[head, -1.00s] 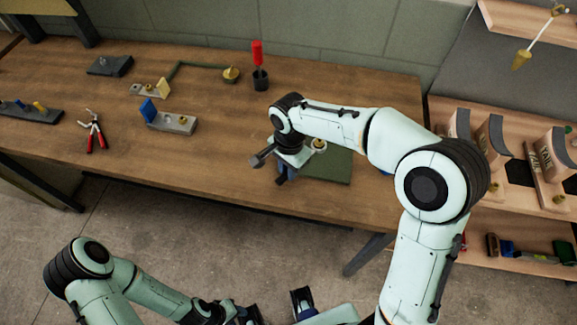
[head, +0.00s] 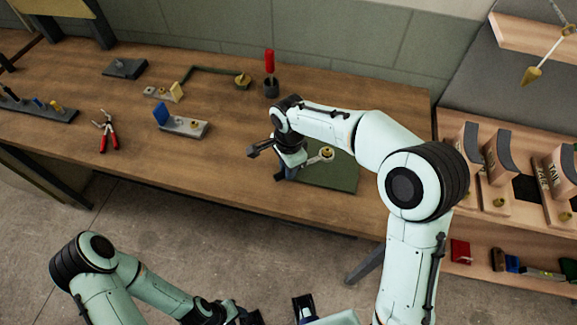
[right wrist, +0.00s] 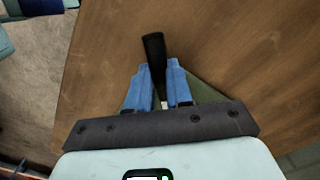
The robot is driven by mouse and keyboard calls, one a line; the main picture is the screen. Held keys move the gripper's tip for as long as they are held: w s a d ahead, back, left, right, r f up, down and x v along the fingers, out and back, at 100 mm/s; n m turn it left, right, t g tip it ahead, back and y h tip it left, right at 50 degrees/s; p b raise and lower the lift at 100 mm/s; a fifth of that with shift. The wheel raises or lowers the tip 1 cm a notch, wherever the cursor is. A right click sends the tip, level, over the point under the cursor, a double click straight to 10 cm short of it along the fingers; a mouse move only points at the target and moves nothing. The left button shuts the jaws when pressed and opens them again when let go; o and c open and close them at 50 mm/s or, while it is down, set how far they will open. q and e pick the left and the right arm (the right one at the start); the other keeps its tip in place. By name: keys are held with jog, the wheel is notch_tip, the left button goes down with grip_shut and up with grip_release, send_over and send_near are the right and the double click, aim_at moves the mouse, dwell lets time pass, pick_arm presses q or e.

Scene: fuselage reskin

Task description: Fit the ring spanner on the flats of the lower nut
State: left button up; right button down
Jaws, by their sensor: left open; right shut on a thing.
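The handle points left in the head view and sticks out between the blue fingers in the right wrist view (right wrist: 153,52). A pale ring with a brass-coloured nut (head: 327,153) at its middle shows right of the gripper, over the green mat (head: 335,178). I cannot tell whether the ring is seated on the flats or only above them. The wrist hides the spanner's middle. My left gripper (head: 277,313) is open and empty, low in front of the bench.
The red screwdriver (head: 269,62) stands in a dark holder behind my right arm. Pliers (head: 106,132), a grey bracket with a blue piece (head: 182,123) and a dark block (head: 125,68) lie left. Shelves with curved parts (head: 497,160) stand right. The bench between is clear.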

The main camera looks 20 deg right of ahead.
pick_arm(q)
jog(key=shift+f, duration=0.1)
pick_arm(e)
jog(key=shift+s, duration=0.15)
pick_arm(q)
jog(key=shift+s+f, duration=0.1)
jog(key=shift+f, duration=0.05)
pick_arm(e)
jog(key=shift+s+d+n, duration=0.15)
jog(key=shift+s+n, duration=0.2)
jog(key=shift+n, duration=0.15)
jog(key=c, duration=0.9)
grip_release()
jog(key=shift+c, duration=0.2)
jog(key=shift+r, duration=0.15)
jog(key=shift+r+p, duration=1.3)
jog(key=shift+r, duration=1.1)
pick_arm(q)
jog(key=w+r, duration=0.2)
jog(key=r, duration=0.1)
jog(key=shift+r, duration=0.3)
pick_arm(e)
jog(key=shift+f, duration=0.1)
